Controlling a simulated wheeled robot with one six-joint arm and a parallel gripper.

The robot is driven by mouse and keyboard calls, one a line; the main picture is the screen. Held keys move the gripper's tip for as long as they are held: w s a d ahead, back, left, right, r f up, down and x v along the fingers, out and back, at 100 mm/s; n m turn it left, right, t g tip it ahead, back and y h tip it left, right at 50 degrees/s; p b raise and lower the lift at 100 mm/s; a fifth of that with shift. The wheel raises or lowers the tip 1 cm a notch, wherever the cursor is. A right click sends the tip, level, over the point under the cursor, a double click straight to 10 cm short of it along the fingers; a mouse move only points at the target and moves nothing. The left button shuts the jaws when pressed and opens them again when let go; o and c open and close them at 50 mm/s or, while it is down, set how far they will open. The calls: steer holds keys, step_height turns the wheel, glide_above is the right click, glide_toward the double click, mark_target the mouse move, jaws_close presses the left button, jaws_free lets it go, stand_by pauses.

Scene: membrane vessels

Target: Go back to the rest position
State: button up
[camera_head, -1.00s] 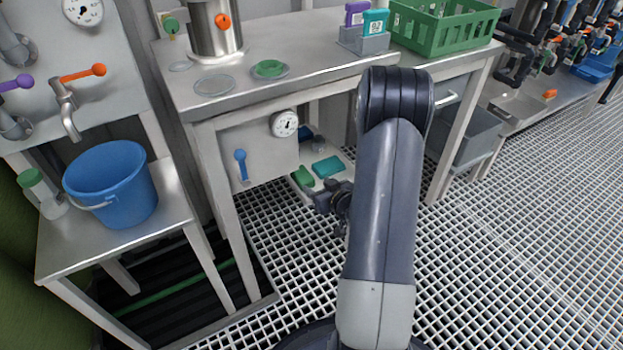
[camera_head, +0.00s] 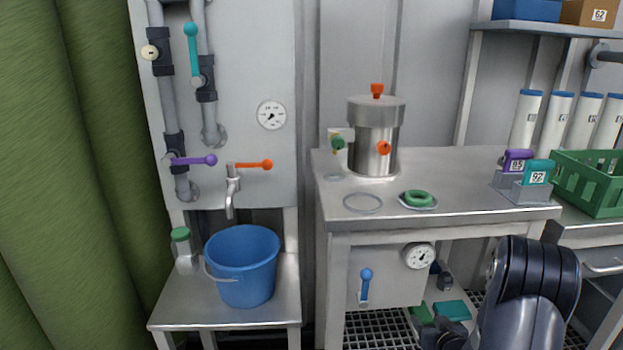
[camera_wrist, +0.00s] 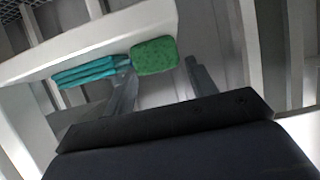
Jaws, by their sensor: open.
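My arm (camera_head: 535,290) reaches in from the lower right of the head view, folded low in front of the steel bench (camera_head: 450,205). My gripper (camera_head: 437,332) is partly cut off at the bottom edge, near the bench's lower shelf. In the wrist view my gripper (camera_wrist: 161,72) has its two fingers apart, with nothing seen held between them. A green pad (camera_wrist: 155,55) and a folded teal cloth (camera_wrist: 90,70) lie on a pale shelf beyond the fingers. Whether the fingers touch the pad cannot be told.
A green crate (camera_head: 592,182) is at the right. A blue bucket (camera_head: 243,265) and a bottle (camera_head: 185,252) stand on the low left table (camera_head: 180,308). A green curtain (camera_head: 75,170) hangs left.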

mark_target(422, 311)
steer(key=b+x, duration=0.1)
steer(key=x, duration=0.4)
steer(key=shift+w+a+f, duration=0.1)
steer(key=shift+w+f, duration=0.1)
steer(key=shift+f, duration=0.05)
step_height(422, 311, up, 3)
steer(key=shift+s+f+p, duration=0.15)
steer(key=shift+f+p, duration=0.05)
steer(key=shift+p, duration=0.5)
steer(key=shift+r, duration=0.65)
